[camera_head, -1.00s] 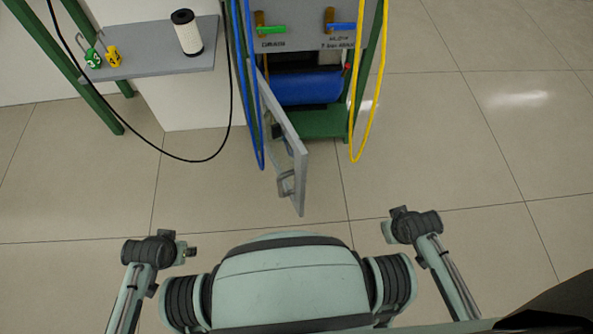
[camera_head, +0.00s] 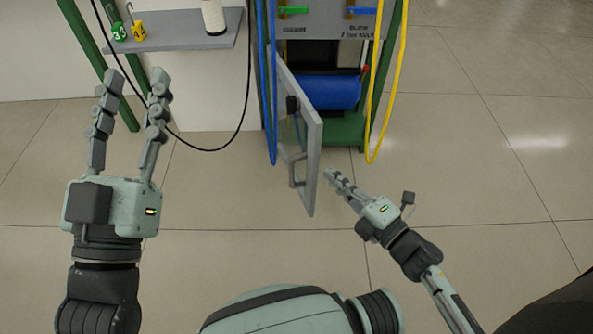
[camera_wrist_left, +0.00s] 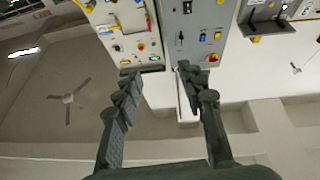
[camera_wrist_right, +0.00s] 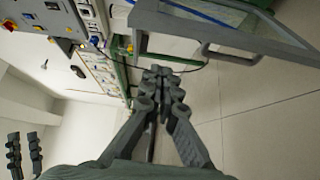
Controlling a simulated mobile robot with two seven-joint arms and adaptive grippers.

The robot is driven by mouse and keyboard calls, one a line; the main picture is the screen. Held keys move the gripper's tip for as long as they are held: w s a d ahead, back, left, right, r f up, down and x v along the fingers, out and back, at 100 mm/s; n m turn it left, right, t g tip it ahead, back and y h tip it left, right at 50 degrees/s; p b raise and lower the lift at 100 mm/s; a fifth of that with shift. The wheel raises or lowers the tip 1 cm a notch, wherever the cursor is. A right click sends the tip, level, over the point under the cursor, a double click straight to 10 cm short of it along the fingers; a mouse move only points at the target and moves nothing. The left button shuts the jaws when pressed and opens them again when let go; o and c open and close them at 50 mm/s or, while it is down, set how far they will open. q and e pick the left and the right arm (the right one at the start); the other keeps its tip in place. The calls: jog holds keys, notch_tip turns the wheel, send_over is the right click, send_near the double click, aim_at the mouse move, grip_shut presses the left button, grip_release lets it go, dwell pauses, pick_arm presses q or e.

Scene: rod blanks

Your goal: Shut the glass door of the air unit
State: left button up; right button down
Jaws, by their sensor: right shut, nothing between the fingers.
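The glass door (camera_head: 312,150) of the air unit (camera_head: 335,25) stands open, swung out toward me, with a grey frame and a handle (camera_head: 292,168) on its left face. The door frame also shows in the right wrist view (camera_wrist_right: 220,33). My right gripper (camera_head: 330,174) is shut and empty, just right of the door's free lower end; I cannot tell whether it touches. It also shows shut in the right wrist view (camera_wrist_right: 157,72). My left gripper (camera_head: 133,75) is open and empty, left of the door and in front of the shelf.
A blue cylinder (camera_head: 330,92) sits inside the unit's opening. Blue hoses (camera_head: 266,110) and a yellow hose (camera_head: 388,100) hang beside the unit. A shelf (camera_head: 165,32) at upper left carries a white cylinder (camera_head: 213,15) and padlocks (camera_head: 128,32). The floor right of the door is clear.

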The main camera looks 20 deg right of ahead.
aim_at(317, 150)
jog(key=w+a+n+y, duration=0.1)
jog(key=w+a, duration=0.4)
jog(key=w, duration=0.4)
pick_arm(q)
jog(key=shift+s+a+r+t+h+b, duration=0.2)
jog(key=shift+s+r+t, duration=0.25)
jog(key=shift+r, duration=0.2)
jog(key=shift+s+a+r+t+h+b, duration=0.15)
jog(key=shift+s+r+t, duration=0.25)
jog(key=shift+r, duration=0.25)
pick_arm(e)
jog(key=shift+d, duration=1.85)
jog(key=shift+d, duration=0.1)
